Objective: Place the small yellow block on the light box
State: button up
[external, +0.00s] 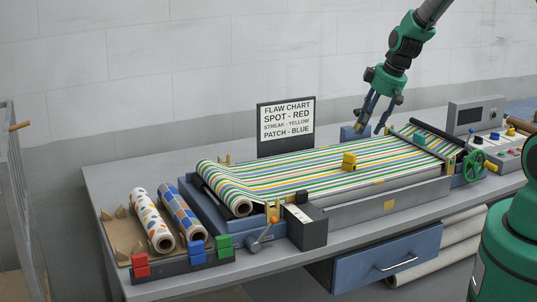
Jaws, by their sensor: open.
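A small yellow block (349,161) sits on the striped cloth (290,180), near the middle of the press bed. My gripper (369,129) points down with its fingers apart and empty. In the picture it is above and to the right of the yellow block, near the far edge of the cloth, and apart from the block. I cannot tell for sure which thing is the light box. The striped cloth lies over a long grey bed (390,202), and its top is mostly hidden by the cloth.
A sign (286,125) stands behind the bed. A dark box (305,229) and crank stand in front; a green handwheel (473,166) is at right.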

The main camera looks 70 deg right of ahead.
dwell(0.5)
jog(key=s+a+r+n+y, duration=0.1)
jog(key=a+r, duration=0.7)
jog(key=a, duration=0.3)
jog(key=s+a+r+n, duration=0.1)
jog(key=a+r, duration=0.7)
jog(key=a, duration=0.3)
jog(key=s+a+r, duration=0.4)
jog(key=s+a, duration=0.4)
jog(key=s+a+r+n+t, duration=0.1)
jog(key=s+a+r, duration=0.3)
jog(key=s+a, duration=0.4)
jog(key=shift+s+y, duration=0.3)
jog(key=shift+s, duration=0.45)
notch_tip(320, 180, down, 9)
jog(key=b, duration=0.8)
jog(key=shift+r+b, duration=0.2)
jog(key=shift+b, duration=0.15)
